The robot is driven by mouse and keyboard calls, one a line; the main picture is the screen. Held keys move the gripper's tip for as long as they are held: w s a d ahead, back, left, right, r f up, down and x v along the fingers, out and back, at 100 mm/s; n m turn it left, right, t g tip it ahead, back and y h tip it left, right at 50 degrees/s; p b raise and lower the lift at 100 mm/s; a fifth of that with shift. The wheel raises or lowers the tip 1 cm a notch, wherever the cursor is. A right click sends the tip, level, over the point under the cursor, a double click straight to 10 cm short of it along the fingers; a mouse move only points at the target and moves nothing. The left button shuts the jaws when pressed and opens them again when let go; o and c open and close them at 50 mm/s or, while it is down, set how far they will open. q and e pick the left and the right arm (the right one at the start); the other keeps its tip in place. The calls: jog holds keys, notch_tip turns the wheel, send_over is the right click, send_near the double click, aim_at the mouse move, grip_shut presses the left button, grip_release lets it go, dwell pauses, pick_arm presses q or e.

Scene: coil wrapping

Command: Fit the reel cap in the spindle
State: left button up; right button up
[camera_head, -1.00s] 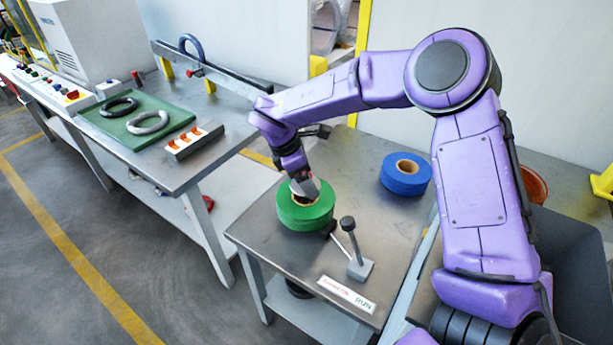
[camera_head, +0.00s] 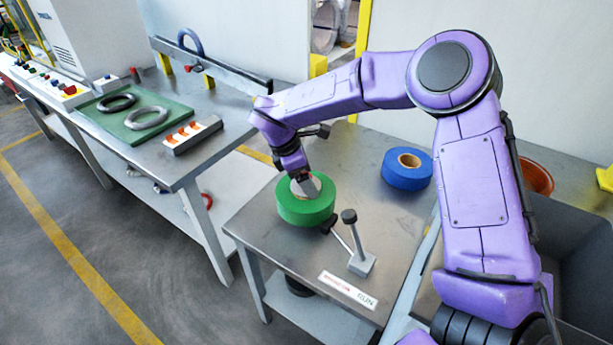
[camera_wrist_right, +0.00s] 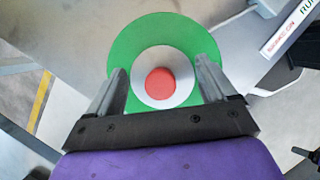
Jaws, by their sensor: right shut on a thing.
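The green reel (camera_head: 306,211) sits flat near the left edge of the front metal table. It also shows in the right wrist view (camera_wrist_right: 150,28). The reel cap (camera_wrist_right: 144,93), a pale disc with a red centre, is between the fingers of my right gripper (camera_wrist_right: 162,82), over the middle of the reel. My right gripper (camera_head: 304,184) is shut on the cap, close above or at the reel's top. The spindle is hidden beneath the cap and reel, and I cannot tell how deep the cap sits. My left gripper is not in view.
A blue reel (camera_head: 407,169) with a brown core lies at the back right of the table. A small lever stand (camera_head: 361,262) is in front of the green reel, by a label plate (camera_head: 347,290). The left bench holds a green tray (camera_head: 135,122) with two rings.

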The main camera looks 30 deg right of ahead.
jog(key=shift+f, duration=0.25)
jog(key=o, duration=1)
jog(key=shift+c, duration=0.2)
jog(key=b+v, duration=0.1)
jog(key=v, duration=0.9)
jog(key=shift+r, duration=0.3)
jog(key=shift+a, duration=0.1)
